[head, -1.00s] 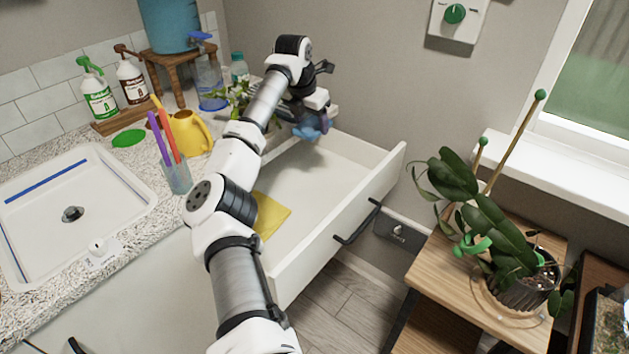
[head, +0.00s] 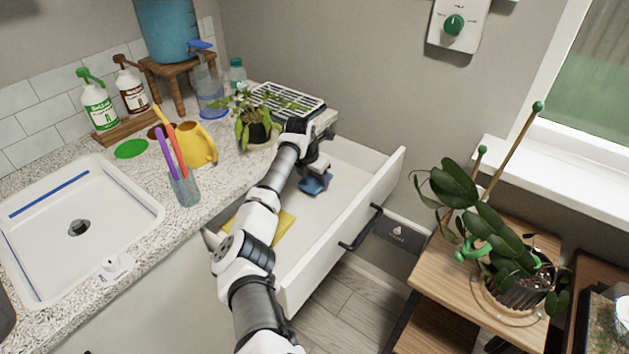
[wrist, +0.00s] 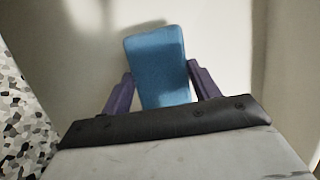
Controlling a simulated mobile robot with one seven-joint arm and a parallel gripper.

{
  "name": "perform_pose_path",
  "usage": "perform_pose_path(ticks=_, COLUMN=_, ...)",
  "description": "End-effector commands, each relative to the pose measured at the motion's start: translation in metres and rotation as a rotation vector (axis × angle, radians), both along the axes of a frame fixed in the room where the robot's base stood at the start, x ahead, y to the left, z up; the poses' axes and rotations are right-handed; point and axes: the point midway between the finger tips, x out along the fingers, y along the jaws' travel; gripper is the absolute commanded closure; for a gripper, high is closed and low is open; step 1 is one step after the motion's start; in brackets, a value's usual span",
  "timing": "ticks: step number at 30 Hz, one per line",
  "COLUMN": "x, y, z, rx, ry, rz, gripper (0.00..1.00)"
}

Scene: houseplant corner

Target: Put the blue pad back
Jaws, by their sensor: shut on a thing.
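The blue pad (head: 316,184) is in my gripper (head: 314,172), low inside the open white drawer (head: 365,205), toward its back end. In the wrist view the pad (wrist: 158,62) stands out between the two purple fingers of my gripper (wrist: 163,88), which are shut on its sides. The pale drawer floor lies behind it. I cannot tell whether the pad touches the floor. A yellow pad (head: 272,232) lies flat in the drawer nearer the front, partly hidden by my arm.
The speckled counter (head: 222,178) borders the drawer on the left, with a small potted plant (head: 252,132) and a drying rack (head: 290,100) near its edge. A wooden stand (head: 455,285) with a large plant is at right. The drawer's right half is clear.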

Motion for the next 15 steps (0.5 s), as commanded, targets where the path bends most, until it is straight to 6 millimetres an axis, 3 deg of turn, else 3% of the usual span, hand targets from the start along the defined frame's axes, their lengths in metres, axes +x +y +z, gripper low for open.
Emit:
perform_pose_path(ticks=5, x=0.000, y=-0.001, z=-0.023, rx=-0.001, ry=0.001, rz=0.001, gripper=0.60)
perform_pose_path(ticks=15, x=0.000, y=0.000, z=-0.028, rx=0.000, ry=0.000, rz=0.000, gripper=0.60)
